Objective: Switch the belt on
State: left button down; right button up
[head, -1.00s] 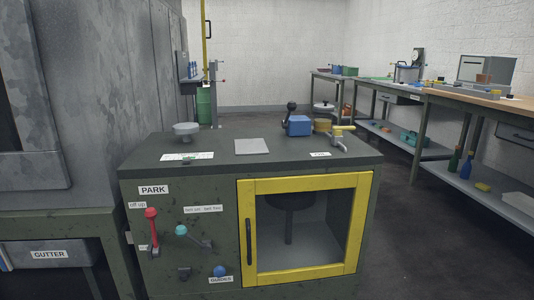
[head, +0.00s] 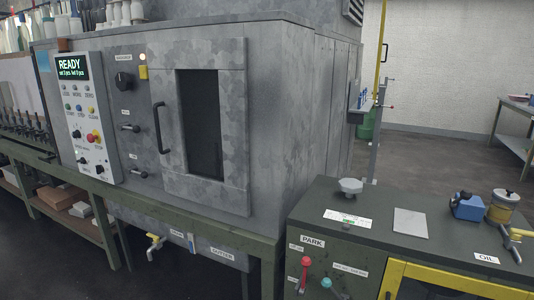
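A large grey machine (head: 280,110) fills the middle of the head view. A pale control panel (head: 90,130) on its front has a lit display (head: 72,68) reading READY, rows of small buttons, a red knob or button (head: 93,138) and several small dark knobs. Right of the panel are a black rotary knob (head: 124,81) and two black levers, the upper one (head: 130,128) and the lower one (head: 138,173). Their small labels are too blurred to read. A row of dark spindles (head: 28,135) runs in at the left edge. Neither of my grippers is in view.
A dark green cabinet (head: 370,255) stands at the front right with a red-knobbed lever (head: 306,262), a PARK label, a blue box (head: 467,206) and a yellow-framed door. Bottles (head: 90,14) stand at the top left. Shelves with boxes (head: 62,197) are below. Floor is open at the back right.

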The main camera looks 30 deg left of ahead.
aim_at(99, 169)
jog(key=u, duration=2.75)
jog(key=i, duration=1.9)
jog(key=z, duration=1.1)
jog(key=i, duration=1.25)
jog(key=z, duration=0.35)
